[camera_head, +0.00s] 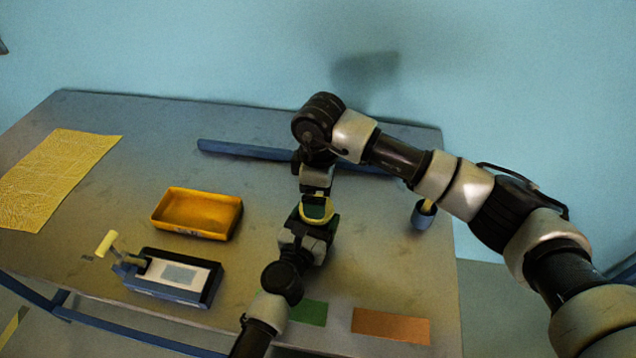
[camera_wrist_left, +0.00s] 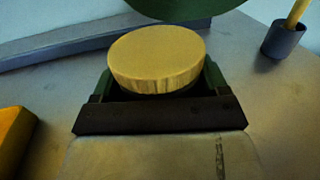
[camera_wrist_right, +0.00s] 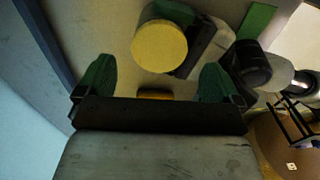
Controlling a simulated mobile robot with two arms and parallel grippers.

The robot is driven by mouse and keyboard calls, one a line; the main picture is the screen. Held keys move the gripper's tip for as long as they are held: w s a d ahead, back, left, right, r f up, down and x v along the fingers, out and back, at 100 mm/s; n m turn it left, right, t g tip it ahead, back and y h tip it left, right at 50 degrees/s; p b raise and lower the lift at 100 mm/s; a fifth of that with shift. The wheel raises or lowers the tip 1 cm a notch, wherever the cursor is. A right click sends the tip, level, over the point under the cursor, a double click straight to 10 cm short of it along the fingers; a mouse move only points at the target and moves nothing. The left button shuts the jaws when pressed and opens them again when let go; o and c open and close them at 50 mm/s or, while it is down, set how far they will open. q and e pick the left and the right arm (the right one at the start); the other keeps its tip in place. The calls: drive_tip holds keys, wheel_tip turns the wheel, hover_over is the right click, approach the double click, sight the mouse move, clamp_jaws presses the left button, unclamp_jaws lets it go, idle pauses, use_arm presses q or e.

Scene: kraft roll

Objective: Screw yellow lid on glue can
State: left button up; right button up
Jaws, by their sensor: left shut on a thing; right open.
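The yellow lid (camera_wrist_left: 157,57) is a thick round disc between my left gripper's green fingers in the left wrist view. Something dark shows just beneath it, mostly hidden by the gripper; I take it for the glue can but cannot see it clearly. My left gripper (camera_wrist_left: 155,92) is shut. In the right wrist view the lid (camera_wrist_right: 160,46) lies beyond my right gripper (camera_wrist_right: 152,82), whose green fingers are open and empty. In the head view my right gripper (camera_head: 316,204) hangs from above, over the lid (camera_head: 318,221). Whether the lid is threaded on cannot be seen.
An orange-yellow tray (camera_head: 168,224) and a blue device with a white top (camera_head: 175,277) stand on the left. A blue bar (camera_head: 245,150) lies behind. A blue cup with a stick (camera_head: 422,215) stands right. Green (camera_head: 310,312) and orange (camera_head: 390,325) patches lie in front.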

drive_tip(key=n, duration=0.5)
drive_tip(key=shift+r+n, duration=0.25)
drive_tip(key=shift+n, duration=0.15)
drive_tip(key=n, duration=0.7)
drive_tip(key=shift+a+r, duration=0.1)
drive_tip(key=shift+r, duration=0.1)
drive_tip(key=n, duration=0.4)
drive_tip(key=shift+r, duration=0.15)
drive_tip(key=n, duration=0.7)
drive_tip(key=shift+a+r, duration=0.1)
drive_tip(key=shift+r, duration=0.1)
drive_tip(key=n, duration=0.7)
drive_tip(key=shift+r, duration=0.25)
drive_tip(key=n, duration=0.6)
drive_tip(key=shift+r+n, duration=0.2)
drive_tip(key=shift+n, duration=0.2)
drive_tip(key=n, duration=0.6)
drive_tip(key=shift+r+n, duration=0.2)
drive_tip(key=shift+n, duration=0.1)
drive_tip(key=n, duration=0.5)
drive_tip(key=shift+r, duration=0.15)
